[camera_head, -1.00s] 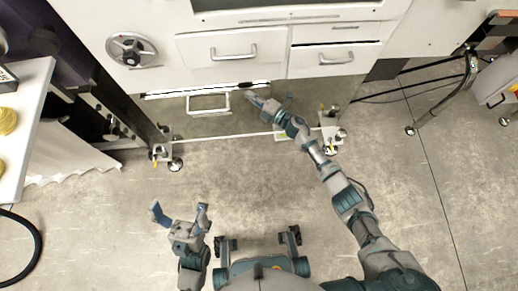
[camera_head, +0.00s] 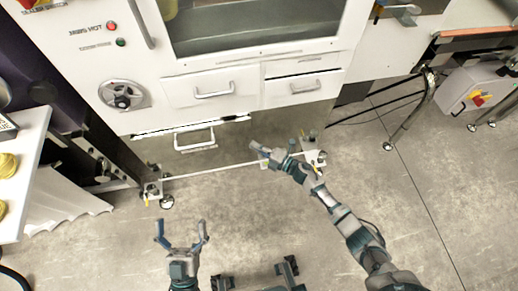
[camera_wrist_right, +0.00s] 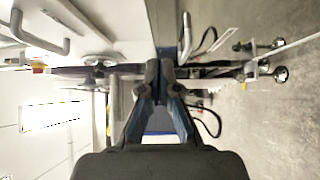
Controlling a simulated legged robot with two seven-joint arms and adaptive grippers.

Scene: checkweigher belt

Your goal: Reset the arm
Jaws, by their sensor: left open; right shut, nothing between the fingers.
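My right arm reaches up from the lower right in the head view. My left gripper (camera_head: 181,238) is open and empty, pointing up the picture over bare floor at lower left of centre.
A crossbar (camera_head: 215,169) joins the machine's feet. A white table (camera_head: 35,150) stands at the left. Open floor (camera_head: 255,220) lies between the arms.

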